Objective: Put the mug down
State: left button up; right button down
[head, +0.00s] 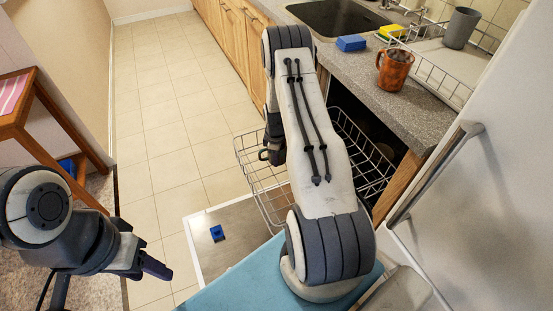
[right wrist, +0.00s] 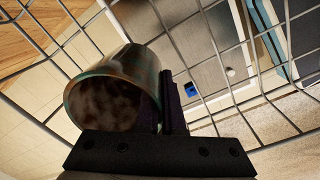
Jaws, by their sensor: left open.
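A mug (right wrist: 112,98) with a dark greenish rim and a mottled brown inside fills the left of the right wrist view, tilted with its mouth towards the camera. My right gripper (right wrist: 164,103) has its dark fingers close together at the mug's right side, seemingly shut on its handle or wall; the exact grip is hidden. In the head view my right arm hides most of this gripper and mug, over the wire dish rack (head: 258,185). My left gripper (head: 150,264) is open and empty at the lower left.
A blue block (head: 217,233) lies on the open dishwasher door (head: 240,240). A wooden table (head: 25,115) stands left.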

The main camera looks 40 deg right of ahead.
jog(key=shift+f, duration=0.15)
jog(key=c, duration=1)
grip_release()
jog(key=shift+c, duration=0.2)
